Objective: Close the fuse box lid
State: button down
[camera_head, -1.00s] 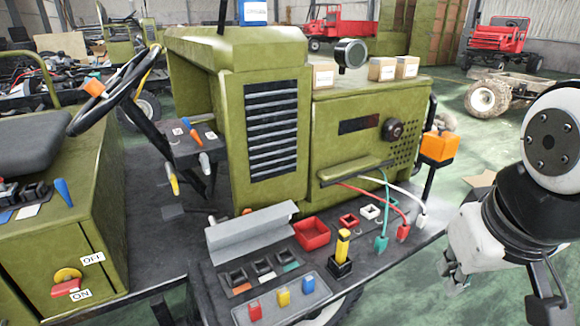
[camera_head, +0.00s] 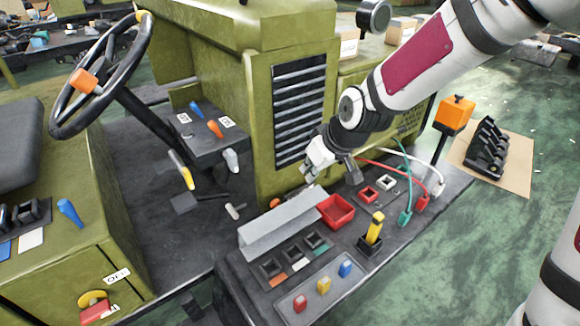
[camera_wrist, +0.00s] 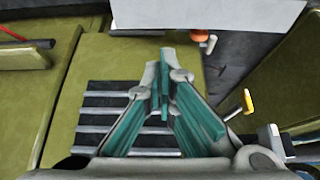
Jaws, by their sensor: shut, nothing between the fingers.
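The light grey fuse box lid (camera_head: 285,224) stands open and tilted up at the back of the fuse box (camera_head: 250,275) in the head view. Black sockets (camera_head: 293,254) show uncovered in front of it. My gripper (camera_head: 309,177) is above and behind the lid's right end, with its fingertips pointing down. In the wrist view my gripper (camera_wrist: 164,60) has its teal-padded fingers together at the tips, holding nothing. A pale panel at the top of that view, apparently the lid (camera_wrist: 205,14), lies just beyond the fingertips. I cannot tell if they touch.
A red tray (camera_head: 337,211) sits right of the lid. A yellow-handled lever (camera_head: 375,229) stands in front of it, with red, yellow and blue switches (camera_head: 323,285) nearby. Cables (camera_head: 407,190) run at the right. The green grille housing (camera_head: 300,110) is close behind my gripper.

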jog(key=b+x, duration=0.2)
jog(key=x, duration=0.8)
jog(key=shift+b, duration=0.35)
jog(key=shift+r, duration=0.1)
